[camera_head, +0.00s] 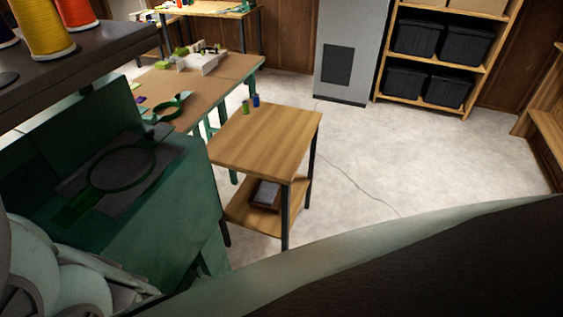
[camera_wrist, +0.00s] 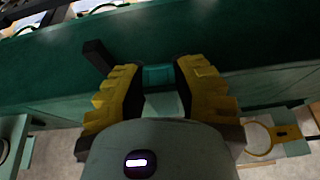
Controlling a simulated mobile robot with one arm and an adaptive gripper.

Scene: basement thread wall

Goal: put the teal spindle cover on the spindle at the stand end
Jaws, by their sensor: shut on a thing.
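In the wrist view my gripper (camera_wrist: 160,80) has its yellow and black fingers closed around a small teal piece (camera_wrist: 158,76), which I take to be the spindle cover. Its lower part is hidden by the fingers and the wrist. A long dark green surface lies behind it; I cannot tell the gap between them. In the head view the dark thread stand (camera_head: 90,47) is at the upper left and carries cones of thread. My gripper is not visible in the head view.
A yellow cone (camera_head: 43,28) and a red cone (camera_head: 76,13) stand on the stand. A green machine (camera_head: 180,225) is below it. A wooden side table (camera_head: 265,145) stands to the right, before a longer worktable (camera_head: 215,85). The floor at right is clear.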

